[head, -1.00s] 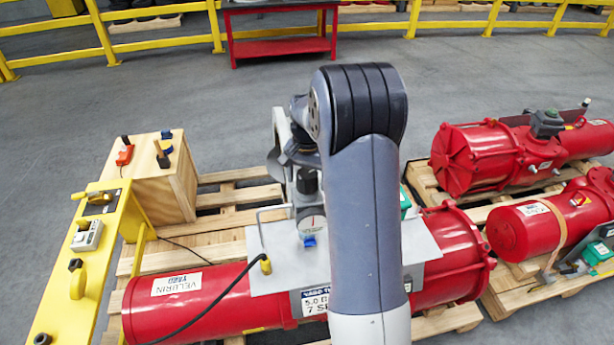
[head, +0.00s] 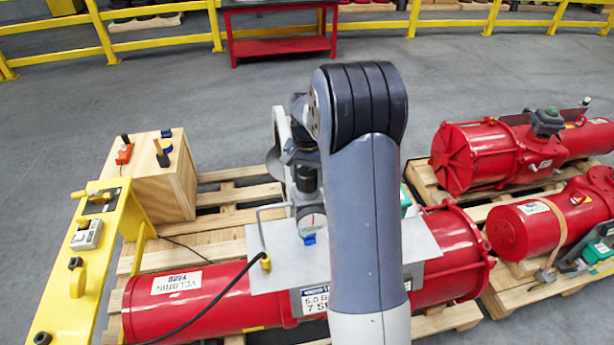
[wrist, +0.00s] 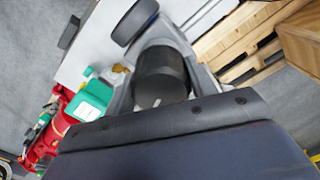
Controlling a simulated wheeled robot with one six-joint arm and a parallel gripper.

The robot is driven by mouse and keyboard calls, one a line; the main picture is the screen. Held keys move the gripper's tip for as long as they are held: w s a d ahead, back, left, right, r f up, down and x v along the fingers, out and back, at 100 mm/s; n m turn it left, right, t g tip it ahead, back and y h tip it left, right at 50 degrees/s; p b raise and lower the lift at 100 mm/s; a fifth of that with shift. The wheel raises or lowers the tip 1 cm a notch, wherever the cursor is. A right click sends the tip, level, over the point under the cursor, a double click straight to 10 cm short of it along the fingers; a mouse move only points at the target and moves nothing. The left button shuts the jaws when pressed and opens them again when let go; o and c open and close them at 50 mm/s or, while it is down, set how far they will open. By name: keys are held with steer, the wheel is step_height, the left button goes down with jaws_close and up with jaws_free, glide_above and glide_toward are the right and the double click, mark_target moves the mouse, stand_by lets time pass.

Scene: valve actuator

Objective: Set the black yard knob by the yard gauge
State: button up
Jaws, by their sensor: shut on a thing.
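The black yard knob (wrist: 162,75) is a dark cylinder with a short white mark, standing between the grey fingers of my gripper (wrist: 165,88) in the wrist view. My gripper is shut on it. In the head view my gripper (head: 305,160) is partly hidden behind my arm, above the grey plate (head: 275,275) on the red actuator. The yard gauge (head: 312,222) is a small white dial with a blue piece below it, just in front of the gripper. Its needle is too small to read.
The red actuator (head: 190,300) lies on a wooden pallet with a black cable over it. A yellow stand (head: 75,300) with switches and a wooden box (head: 160,185) are at left. More red actuators (head: 480,160) lie at right.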

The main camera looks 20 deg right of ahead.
mark_target(307, 172)
steer(key=shift+n, duration=0.4)
steer(key=o, duration=1)
steer(key=shift+r, duration=0.1)
step_height(307, 172, up, 11)
steer(key=shift+f+b, duration=0.15)
steer(key=shift+b, duration=0.5)
